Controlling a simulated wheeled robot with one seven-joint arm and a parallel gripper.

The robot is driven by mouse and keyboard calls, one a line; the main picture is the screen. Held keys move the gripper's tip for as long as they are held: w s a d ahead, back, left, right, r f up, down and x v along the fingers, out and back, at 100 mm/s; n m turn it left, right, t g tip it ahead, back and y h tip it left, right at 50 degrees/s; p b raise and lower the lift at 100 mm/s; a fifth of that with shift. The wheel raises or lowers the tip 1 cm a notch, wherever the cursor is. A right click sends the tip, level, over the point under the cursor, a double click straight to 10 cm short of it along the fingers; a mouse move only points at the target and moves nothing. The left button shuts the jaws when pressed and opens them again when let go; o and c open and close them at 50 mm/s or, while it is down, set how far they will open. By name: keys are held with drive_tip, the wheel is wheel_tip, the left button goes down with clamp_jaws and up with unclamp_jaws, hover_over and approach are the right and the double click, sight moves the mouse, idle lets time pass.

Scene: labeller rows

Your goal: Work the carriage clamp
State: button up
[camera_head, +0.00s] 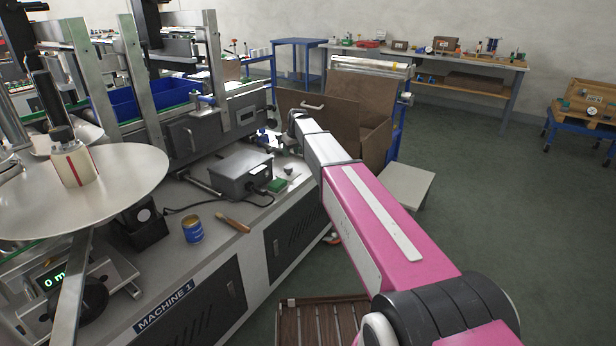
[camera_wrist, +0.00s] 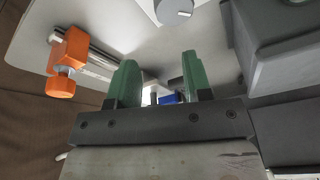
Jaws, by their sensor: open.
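My gripper (camera_wrist: 160,82) is open in the wrist view, its two green fingers apart. A small blue part (camera_wrist: 167,98) shows in the gap between them, beyond the fingers; I cannot tell whether it is touched. An orange block with a round knob (camera_wrist: 66,62) sits on a metal rail to the left of the fingers, apart from them. I cannot tell for sure which of these is the carriage clamp. In the head view my arm reaches to the right end of the machine bench, and its own links mostly hide the gripper there.
A grey box (camera_head: 240,173) stands on the bench (camera_head: 262,222) left of my arm, with a blue-and-yellow can (camera_head: 192,228) and a wooden-handled tool (camera_head: 233,222) nearer. A large white disc (camera_head: 120,180) is at left. A brown open box (camera_head: 350,110) stands behind my arm.

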drive_tip(key=s+d+f+m, duration=0.2)
drive_tip(key=s+d+f, duration=0.4)
drive_tip(key=s, duration=0.4)
drive_tip(key=shift+s+d+g+h, duration=0.3)
drive_tip(key=shift+s+d+g, duration=0.05)
drive_tip(key=shift+g, duration=0.05)
drive_tip(key=shift+f, duration=0.1)
